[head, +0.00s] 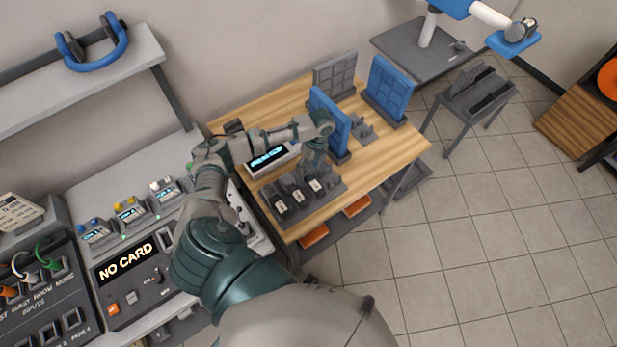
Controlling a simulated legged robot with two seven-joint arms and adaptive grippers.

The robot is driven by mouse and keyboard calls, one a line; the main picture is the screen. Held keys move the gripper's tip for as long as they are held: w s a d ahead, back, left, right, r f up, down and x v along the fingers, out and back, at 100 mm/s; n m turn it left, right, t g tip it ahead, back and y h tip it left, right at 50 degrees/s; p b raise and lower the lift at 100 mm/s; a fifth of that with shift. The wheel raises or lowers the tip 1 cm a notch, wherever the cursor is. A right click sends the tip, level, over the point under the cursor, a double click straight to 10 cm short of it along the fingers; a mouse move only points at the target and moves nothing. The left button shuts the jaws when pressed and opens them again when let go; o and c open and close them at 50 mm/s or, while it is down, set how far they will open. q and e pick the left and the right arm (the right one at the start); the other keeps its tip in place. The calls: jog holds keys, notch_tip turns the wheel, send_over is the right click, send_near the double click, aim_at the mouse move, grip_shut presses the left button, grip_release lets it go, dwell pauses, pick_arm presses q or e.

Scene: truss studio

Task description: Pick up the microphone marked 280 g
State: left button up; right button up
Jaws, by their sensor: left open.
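Several small dark items with white tags, which look like the microphones, sit in a dark holder (292,215) on the wooden table. Three tagged ones show: a left one (281,206), a middle one (298,194) and a right one (315,185). The tags are too small to read, so I cannot tell which is marked 280 g. My left gripper (314,166) is open and points down above the back right of the holder. Its fingers are small and partly blend with the holder behind. My right gripper is not in view.
A lit display box (268,160) stands left of the gripper, partly behind my arm. Blue panels (387,88) and a grey panel (335,74) stand at the table's back. A console reading NO CARD (127,262) is at left. The table's right front (375,168) is bare.

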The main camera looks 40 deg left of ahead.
aim_at(307, 170)
pick_arm(q)
jog(key=x, duration=0.3)
jog(key=shift+s+f, duration=0.1)
jog(key=shift+f, duration=0.3)
jog(key=shift+a+f, duration=0.15)
jog(key=c, duration=1.1)
jog(key=shift+o, duration=0.2)
